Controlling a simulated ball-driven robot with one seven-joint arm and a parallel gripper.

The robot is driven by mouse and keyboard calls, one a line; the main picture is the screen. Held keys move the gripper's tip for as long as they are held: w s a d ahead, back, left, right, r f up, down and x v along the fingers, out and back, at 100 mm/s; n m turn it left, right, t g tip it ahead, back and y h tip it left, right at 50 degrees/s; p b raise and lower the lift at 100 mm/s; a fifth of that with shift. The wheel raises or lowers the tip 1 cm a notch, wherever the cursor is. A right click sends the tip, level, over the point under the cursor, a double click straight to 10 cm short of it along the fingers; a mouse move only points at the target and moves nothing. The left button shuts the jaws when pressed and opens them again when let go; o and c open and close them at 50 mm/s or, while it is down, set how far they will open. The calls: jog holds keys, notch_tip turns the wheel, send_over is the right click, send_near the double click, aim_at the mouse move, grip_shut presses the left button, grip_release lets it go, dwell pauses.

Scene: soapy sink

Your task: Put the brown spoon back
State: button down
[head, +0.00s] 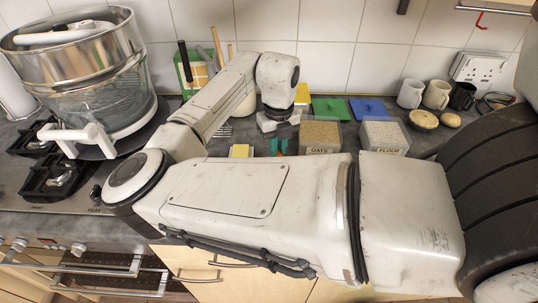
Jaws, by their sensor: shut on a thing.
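My gripper (278,146) hangs over the dark worktop behind my forearm, left of the box marked OATS. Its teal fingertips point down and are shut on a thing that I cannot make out. No brown spoon can be clearly told in this view.
The OATS box (320,134) and FLOUR box (383,133) stand right of my gripper. Green (330,109) and blue (368,109) lids lie behind them. Mugs (436,95) stand at the right. My arm hides the front worktop.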

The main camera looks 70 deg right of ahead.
jog(key=w+f, duration=0.2)
jog(key=f, duration=0.1)
jog(key=shift+w+d+f, duration=0.2)
jog(key=shift+w+d, duration=0.15)
jog(key=shift+w, duration=0.05)
jog(key=shift+f+p, duration=0.4)
jog(key=shift+f, duration=1.05)
jog(key=c, duration=1.1)
grip_release()
jog(key=shift+f, duration=0.1)
notch_tip(320, 180, up, 12)
jog(key=b, duration=0.1)
jog(key=shift+s, duration=0.15)
